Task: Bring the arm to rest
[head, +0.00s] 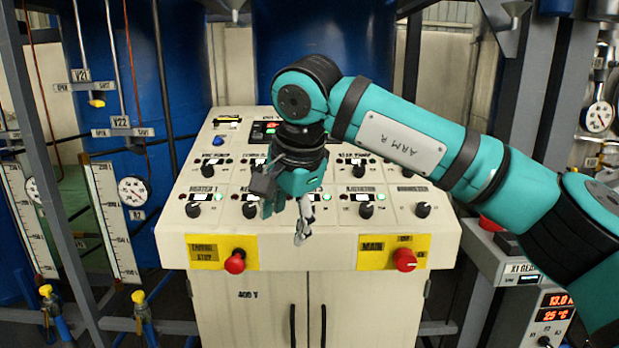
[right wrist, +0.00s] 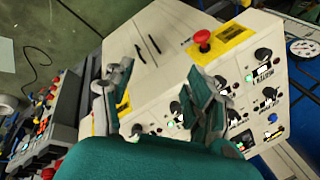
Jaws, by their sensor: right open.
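My right arm (head: 403,139), teal with black joints and marked "ARM R", reaches in from the right in the head view. Its right gripper (head: 284,212) hangs pointing down over the middle of the cream control console (head: 340,285). The gripper is open and holds nothing. In the right wrist view its two fingers (right wrist: 155,98) stand apart with the console face behind them. The gripper and arm hide part of the middle knobs and labels. I cannot tell whether the fingertips touch the panel. My left gripper is not in view.
Red emergency knobs sit on yellow plates at the console's front left (head: 235,262) and right (head: 404,260). A gauge panel with valves (head: 133,190) stands at left. A device with a red display (head: 555,307) stands at right, beneath my arm. Grey posts flank the console.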

